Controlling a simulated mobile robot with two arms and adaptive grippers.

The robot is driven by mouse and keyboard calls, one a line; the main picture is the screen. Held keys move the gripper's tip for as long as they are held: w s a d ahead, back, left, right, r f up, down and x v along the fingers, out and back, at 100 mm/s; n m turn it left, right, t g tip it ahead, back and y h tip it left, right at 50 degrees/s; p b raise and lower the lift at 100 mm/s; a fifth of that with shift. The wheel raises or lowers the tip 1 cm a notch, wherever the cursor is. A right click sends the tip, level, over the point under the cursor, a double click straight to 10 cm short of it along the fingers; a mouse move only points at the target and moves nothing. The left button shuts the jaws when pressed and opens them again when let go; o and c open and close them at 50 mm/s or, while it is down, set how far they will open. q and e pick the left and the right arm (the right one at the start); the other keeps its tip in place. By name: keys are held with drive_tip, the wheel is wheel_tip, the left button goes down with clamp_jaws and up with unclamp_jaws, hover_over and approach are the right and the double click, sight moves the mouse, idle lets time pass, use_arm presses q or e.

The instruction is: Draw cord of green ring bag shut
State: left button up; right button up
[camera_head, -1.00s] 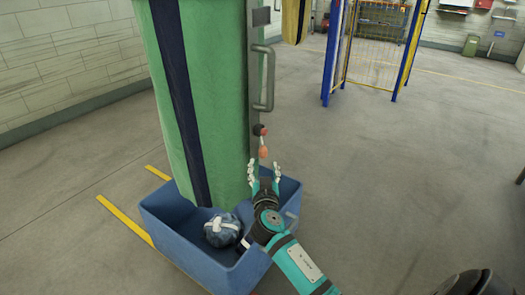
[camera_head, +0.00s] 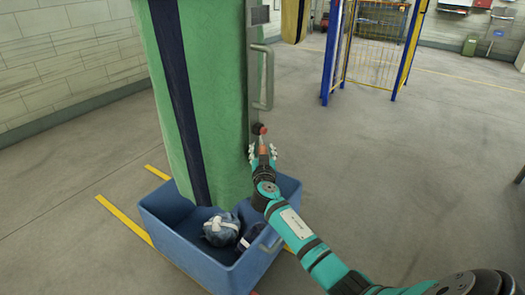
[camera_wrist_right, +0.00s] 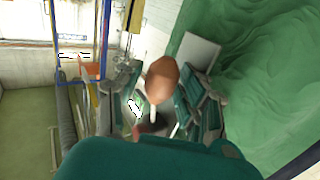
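The green bag (camera_head: 221,90) with a dark blue vertical stripe hangs tall, its lower end in a blue bin; its top is out of view. Its green cloth also fills the right of the wrist view (camera_wrist_right: 270,70). An orange cord bead (camera_head: 263,150) hangs beside the bag, below a dark and red knob (camera_head: 259,129). My right gripper (camera_head: 263,154) is around the bead. In the wrist view the bead (camera_wrist_right: 162,80) sits between the two spread fingers (camera_wrist_right: 160,100), with no clear grip on it. My left gripper is not in view. The ring is not clearly visible.
The blue bin (camera_head: 190,252) stands under the bag and holds a blue-and-white bundle (camera_head: 221,229). A grey post with a handle (camera_head: 266,80) rises beside the bag. A blue and yellow frame (camera_head: 370,50) stands farther back. The floor at right is clear.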

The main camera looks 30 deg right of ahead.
clamp_jaws()
drive_tip(key=shift+w+f, duration=0.1)
drive_tip(key=shift+f, duration=0.05)
idle(0.5)
